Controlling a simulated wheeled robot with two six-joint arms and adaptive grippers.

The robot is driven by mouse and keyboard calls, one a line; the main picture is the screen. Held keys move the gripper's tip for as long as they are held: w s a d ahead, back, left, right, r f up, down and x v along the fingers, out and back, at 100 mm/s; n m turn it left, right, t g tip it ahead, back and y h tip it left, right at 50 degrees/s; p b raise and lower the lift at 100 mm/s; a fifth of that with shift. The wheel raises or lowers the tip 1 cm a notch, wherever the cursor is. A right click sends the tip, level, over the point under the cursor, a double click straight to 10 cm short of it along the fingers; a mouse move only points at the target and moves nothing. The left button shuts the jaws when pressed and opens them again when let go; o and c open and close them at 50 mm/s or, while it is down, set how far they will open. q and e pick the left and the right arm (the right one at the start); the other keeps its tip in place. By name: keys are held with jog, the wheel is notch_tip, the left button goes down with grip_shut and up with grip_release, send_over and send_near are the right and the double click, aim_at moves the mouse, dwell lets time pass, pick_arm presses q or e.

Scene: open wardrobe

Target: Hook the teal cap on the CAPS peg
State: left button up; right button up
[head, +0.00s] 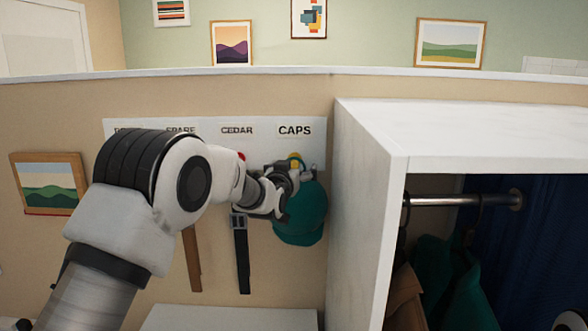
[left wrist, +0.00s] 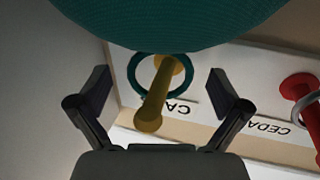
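The teal cap (head: 301,214) hangs against the wall panel below the CAPS label (head: 295,130). In the left wrist view the cap (left wrist: 170,22) fills the top. Its teal loop (left wrist: 134,80) appears to be around the yellow CAPS peg (left wrist: 150,112), whose tip sticks out in front of the loop. The peg's top also shows in the head view (head: 296,158). My left gripper (left wrist: 160,88) is open, its fingers apart on either side of the loop and peg, touching neither visibly. In the head view the gripper (head: 284,182) partly hides the peg and loop.
A red peg (left wrist: 298,86) with a grey ring stands beside CEDAR. A black belt (head: 242,260) and a brown strap (head: 192,260) hang to the left. The white wardrobe side (head: 362,200) stands close on the right, with a rail (head: 450,200) and clothes inside.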

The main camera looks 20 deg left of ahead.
pick_arm(q)
jog(key=s, duration=1.2)
jog(key=s+f+g+b, duration=0.1)
jog(key=s+f, duration=0.3)
jog(key=f, duration=0.8)
jog(key=s+f+g+b, duration=0.1)
jog(key=s+f+g, duration=0.3)
jog(key=f, duration=0.8)
jog(key=s+a+f+g+b, duration=0.1)
jog(key=s+f+g, duration=0.2)
jog(key=f, duration=1)
jog(key=shift+s, duration=0.95)
jog(key=s+f+g, duration=0.1)
jog(key=s+f, duration=0.2)
jog(key=s+f+g+b, duration=0.1)
jog(key=s+f, duration=0.3)
jog(key=s+f+g, duration=0.1)
jog(key=s+f, duration=0.2)
jog(key=shift+s+f+g, duration=0.2)
jog(key=shift+f+g, duration=0.1)
jog(key=shift+g, duration=0.1)
jog(key=s+f+g+b, duration=0.1)
jog(key=s+f+g, duration=0.2)
jog(key=s, duration=0.8)
jog(key=s+f+g+b, duration=0.1)
jog(key=s+f+g, duration=0.2)
jog(key=s+f, duration=0.4)
jog(key=s, duration=0.4)
jog(key=shift+s+h, duration=0.2)
jog(key=shift+h, duration=0.1)
